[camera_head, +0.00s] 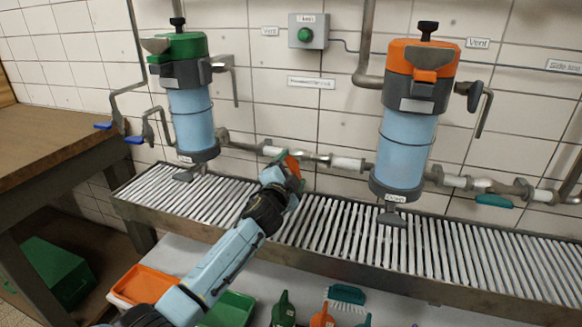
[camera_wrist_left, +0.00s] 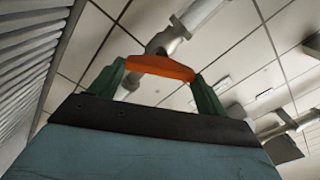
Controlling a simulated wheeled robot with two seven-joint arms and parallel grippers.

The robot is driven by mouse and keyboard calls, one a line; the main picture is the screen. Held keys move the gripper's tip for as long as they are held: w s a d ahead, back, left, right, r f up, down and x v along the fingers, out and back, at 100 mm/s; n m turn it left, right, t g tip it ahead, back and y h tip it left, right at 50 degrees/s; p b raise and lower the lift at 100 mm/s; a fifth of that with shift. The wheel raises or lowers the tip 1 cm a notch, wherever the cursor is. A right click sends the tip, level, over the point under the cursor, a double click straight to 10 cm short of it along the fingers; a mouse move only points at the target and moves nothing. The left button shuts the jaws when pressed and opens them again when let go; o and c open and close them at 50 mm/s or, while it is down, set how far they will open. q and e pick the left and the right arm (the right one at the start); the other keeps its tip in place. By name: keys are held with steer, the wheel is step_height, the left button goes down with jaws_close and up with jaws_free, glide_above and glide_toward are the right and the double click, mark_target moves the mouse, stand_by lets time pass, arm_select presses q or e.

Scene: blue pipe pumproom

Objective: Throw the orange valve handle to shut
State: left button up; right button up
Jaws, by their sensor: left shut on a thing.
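The orange valve handle (camera_head: 292,165) is on the pipe between the two blue filter housings in the head view. In the left wrist view the orange handle (camera_wrist_left: 160,66) lies across between the green fingers, with the pipe behind it. My left gripper (camera_head: 284,170) reaches up from below and is shut on the orange handle; its fingers (camera_wrist_left: 157,80) also show in the wrist view. The gripper hides part of the valve. My right gripper is not in view.
The pipe (camera_head: 347,163) runs along the tiled wall above a slatted metal grate (camera_head: 340,235). The green-topped housing (camera_head: 192,105) stands left and the orange-topped housing (camera_head: 408,135) right. Orange (camera_head: 143,286) and green bins and several bottles sit below in front.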

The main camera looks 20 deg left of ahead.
arm_select(q)
steer(key=m, duration=0.3)
steer(key=shift+f+p, duration=0.1)
steer(key=shift+p, duration=0.3)
steer(key=shift+f+m, duration=0.1)
steer(key=shift+m, duration=1.4)
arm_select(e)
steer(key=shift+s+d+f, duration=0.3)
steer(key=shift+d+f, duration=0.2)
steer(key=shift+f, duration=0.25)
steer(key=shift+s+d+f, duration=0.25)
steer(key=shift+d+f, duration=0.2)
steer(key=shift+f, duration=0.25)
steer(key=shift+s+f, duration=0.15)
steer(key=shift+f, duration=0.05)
arm_select(q)
steer(key=o, duration=1)
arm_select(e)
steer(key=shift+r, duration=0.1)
arm_select(q)
steer(key=shift+s+p, duration=0.15)
steer(key=shift+p, duration=0.15)
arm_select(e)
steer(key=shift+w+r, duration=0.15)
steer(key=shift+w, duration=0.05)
